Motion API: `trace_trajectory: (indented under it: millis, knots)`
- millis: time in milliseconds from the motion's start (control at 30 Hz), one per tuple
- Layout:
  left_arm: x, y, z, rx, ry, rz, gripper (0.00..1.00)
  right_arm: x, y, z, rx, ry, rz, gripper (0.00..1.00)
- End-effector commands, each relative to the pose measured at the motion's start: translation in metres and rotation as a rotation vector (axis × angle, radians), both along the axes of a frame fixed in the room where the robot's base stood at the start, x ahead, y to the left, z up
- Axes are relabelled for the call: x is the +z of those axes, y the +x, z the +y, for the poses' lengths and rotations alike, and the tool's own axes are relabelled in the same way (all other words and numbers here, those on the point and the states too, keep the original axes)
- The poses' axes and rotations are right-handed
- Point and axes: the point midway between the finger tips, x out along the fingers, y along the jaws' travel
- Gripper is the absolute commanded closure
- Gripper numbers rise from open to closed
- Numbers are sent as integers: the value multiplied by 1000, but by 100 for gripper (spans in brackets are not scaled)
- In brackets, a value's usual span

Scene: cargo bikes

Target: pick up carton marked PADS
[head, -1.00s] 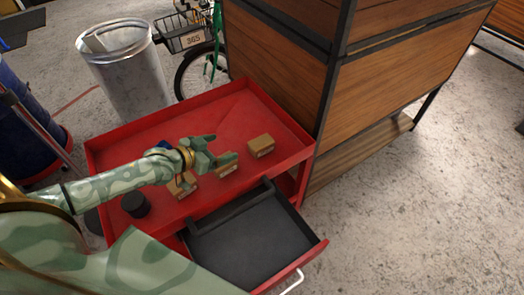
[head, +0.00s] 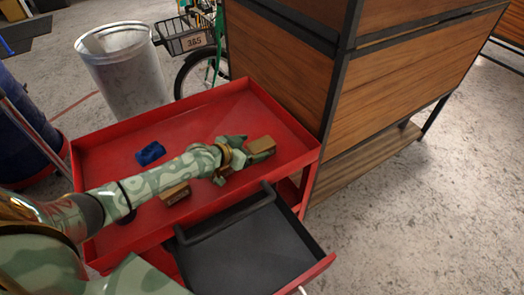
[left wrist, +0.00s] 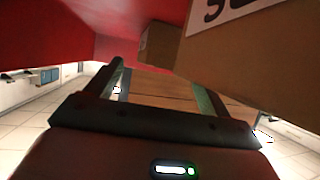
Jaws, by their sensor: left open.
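A brown carton (head: 262,145) sits on the red cart's top tray at the right, just beyond my left gripper's fingertips. My left gripper (head: 238,158) is open and low over the tray; I cannot tell if it touches that carton. A second carton (head: 175,194) with a small label lies left of the gripper. A third carton is mostly hidden by the gripper. In the left wrist view, a large carton face (left wrist: 255,55) with a cut-off white label shows at upper right, and a smaller carton (left wrist: 160,45) beyond it. I cannot read PADS on any label.
The red tray (head: 110,155) has a raised rim and holds a blue item (head: 150,153). An open drawer with a dark lining (head: 235,250) juts out in front. A wooden cabinet (head: 410,90) stands close at the right.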

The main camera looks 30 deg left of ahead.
Motion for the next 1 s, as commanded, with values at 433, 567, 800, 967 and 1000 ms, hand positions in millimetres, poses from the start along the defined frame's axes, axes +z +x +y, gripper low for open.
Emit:
trace_trajectory:
  millis: [433,567,800,967,1000]
  knots:
    - [-11,20,-7,0,0,1,27,-12,-4,-1,1,-2,11,100]
    - [-11,20,-7,0,0,1,63,-12,-5,-1,1,-2,11,100]
    - [-12,20,-7,0,0,1,77,-12,-5,-1,0,-2,11,100]
    - [-10,20,-7,0,2,2,77,-11,-4,0,0,0,10,100]
    - [-8,20,-7,0,1,1,77,-10,-4,0,-1,0,9,100]
